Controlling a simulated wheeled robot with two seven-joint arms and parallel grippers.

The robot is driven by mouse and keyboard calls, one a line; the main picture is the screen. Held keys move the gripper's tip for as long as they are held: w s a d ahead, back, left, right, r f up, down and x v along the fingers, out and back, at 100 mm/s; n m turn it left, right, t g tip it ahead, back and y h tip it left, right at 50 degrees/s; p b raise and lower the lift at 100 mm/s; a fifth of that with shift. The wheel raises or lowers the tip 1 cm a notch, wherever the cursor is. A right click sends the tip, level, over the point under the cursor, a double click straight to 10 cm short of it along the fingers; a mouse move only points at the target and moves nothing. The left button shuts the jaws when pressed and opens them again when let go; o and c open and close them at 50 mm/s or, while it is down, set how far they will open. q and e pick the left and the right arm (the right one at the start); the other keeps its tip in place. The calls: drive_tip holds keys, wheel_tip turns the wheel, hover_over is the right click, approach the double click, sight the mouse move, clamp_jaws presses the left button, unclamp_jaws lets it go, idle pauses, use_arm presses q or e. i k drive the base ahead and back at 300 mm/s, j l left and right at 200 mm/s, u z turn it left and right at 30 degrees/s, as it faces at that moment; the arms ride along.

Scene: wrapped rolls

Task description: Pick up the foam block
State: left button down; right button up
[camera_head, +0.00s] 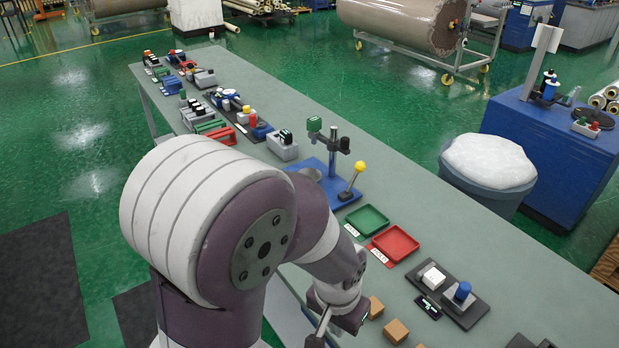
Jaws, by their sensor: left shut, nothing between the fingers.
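Small tan blocks lie on the grey-green table near the bottom edge of the picture. One tan block (375,307) is just right of my left gripper, another tan block (396,331) is farther right and nearer, and a third is cut off by the bottom edge. I cannot tell from their look which is the foam block. My left gripper (323,330) is shut and empty, pointing down at the table's near edge, left of the tan blocks. Its fingertips are partly cut off by the frame. My right gripper is not in view.
A green tray (367,221) and a red tray (393,244) lie beyond the blocks. A dark board (468,311) with a white and a blue piece is to their right. A blue-based stand (329,181) and several small items line the table (470,240).

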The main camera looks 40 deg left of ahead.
sight(433, 279)
drive_tip(key=z, duration=0.55)
drive_tip(key=j+z, duration=0.55)
drive_tip(key=z, duration=0.25)
drive_tip(key=k+j+z, duration=0.15)
drive_tip(key=z, duration=0.25)
drive_tip(key=k+j+z, duration=0.15)
drive_tip(key=j+z, duration=0.2)
drive_tip(key=k+j+z, duration=0.25)
drive_tip(key=k+j, duration=0.5)
